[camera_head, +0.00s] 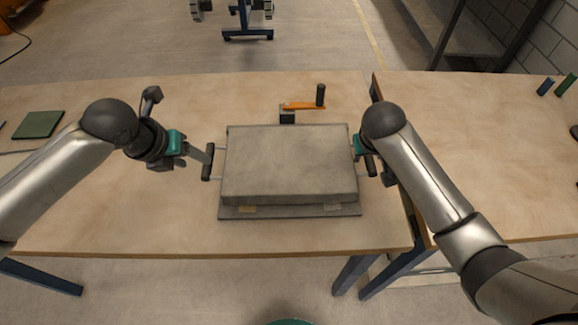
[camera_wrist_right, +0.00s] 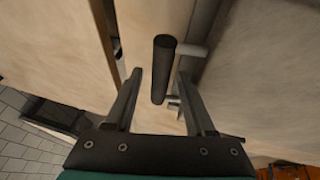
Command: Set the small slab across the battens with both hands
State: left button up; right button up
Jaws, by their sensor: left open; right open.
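The small slab (camera_head: 290,163) is a grey block with a black bar handle on each side, lying over a thin grey plate (camera_head: 290,212). My left gripper (camera_head: 203,155) is open beside the left handle (camera_head: 207,163). My right gripper (camera_head: 368,158) is open at the right handle (camera_head: 370,165). In the right wrist view the right handle (camera_wrist_right: 163,70) stands between the open fingers (camera_wrist_right: 160,100).
An orange piece with a dark upright knob (camera_head: 320,95) is behind the slab. A green square plate (camera_head: 38,125) lies at the far left. The wooden table (camera_head: 150,225) is clear at front left. A seam between tables runs under my right arm.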

jog(key=v, duration=1.1)
jog(key=shift+s+f, duration=0.1)
jog(key=shift+f, duration=0.05)
